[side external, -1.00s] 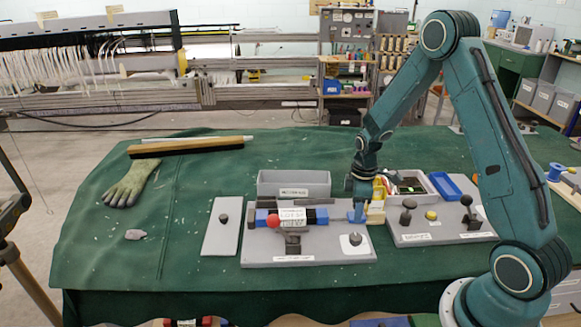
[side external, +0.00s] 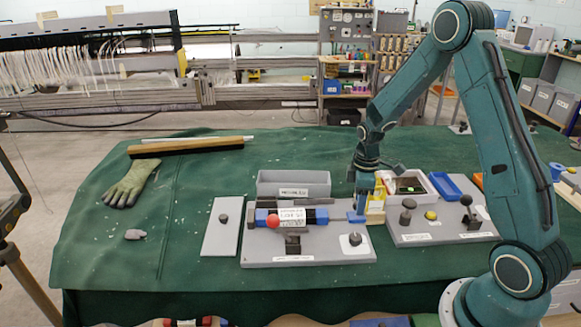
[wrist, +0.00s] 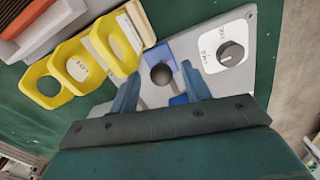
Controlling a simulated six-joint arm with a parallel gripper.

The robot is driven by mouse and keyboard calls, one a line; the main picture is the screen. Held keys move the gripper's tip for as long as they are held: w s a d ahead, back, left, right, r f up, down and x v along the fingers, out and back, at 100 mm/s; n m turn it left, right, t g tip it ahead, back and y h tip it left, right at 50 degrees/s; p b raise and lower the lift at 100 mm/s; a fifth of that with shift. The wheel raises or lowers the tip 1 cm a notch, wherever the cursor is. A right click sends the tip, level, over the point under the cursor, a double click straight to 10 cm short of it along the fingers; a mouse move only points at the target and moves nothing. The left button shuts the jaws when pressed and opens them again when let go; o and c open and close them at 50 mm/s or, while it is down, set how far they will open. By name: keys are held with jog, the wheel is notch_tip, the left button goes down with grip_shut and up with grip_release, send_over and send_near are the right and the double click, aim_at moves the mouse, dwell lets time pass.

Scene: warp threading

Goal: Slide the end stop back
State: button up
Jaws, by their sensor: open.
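The end stop is a blue block (side external: 355,217) at the right end of the grey fixture plate, just right of the black-and-blue roller (side external: 292,216) with a white label. In the wrist view a round black knob (wrist: 162,74) shows, with blue parts (wrist: 178,99) around it. My gripper (side external: 361,208) points down over the end stop. In the wrist view my gripper (wrist: 158,76) is open, with one blue finger on each side of the knob and visible gaps. Whether the fingertips are level with the knob or above it, I cannot tell.
Yellow loop-handled pieces (wrist: 75,72) stand close beside my gripper, also seen in the side view (side external: 377,203). A white dial pad (side external: 354,245) is at the plate's front right corner. A grey bin (side external: 293,184) stands behind.

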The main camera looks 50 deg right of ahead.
notch_tip(320, 180, up, 11)
dwell(0.5)
jog(key=shift+r, duration=0.1)
jog(key=s+a+r+m+t, duration=0.3)
jog(key=s+a+r, duration=0.5)
jog(key=a+r, duration=0.3)
jog(key=s+a+r+m+t, duration=0.1)
jog(key=s+a+m, duration=0.1)
jog(key=s, duration=0.3)
jog(key=s+a+r+m+t, duration=0.1)
jog(key=s+a+r, duration=0.1)
jog(key=s, duration=0.4)
jog(key=shift+s+a+m+t, duration=0.2)
jog(key=shift+a+m+t, duration=0.15)
jog(key=shift+a, duration=0.4)
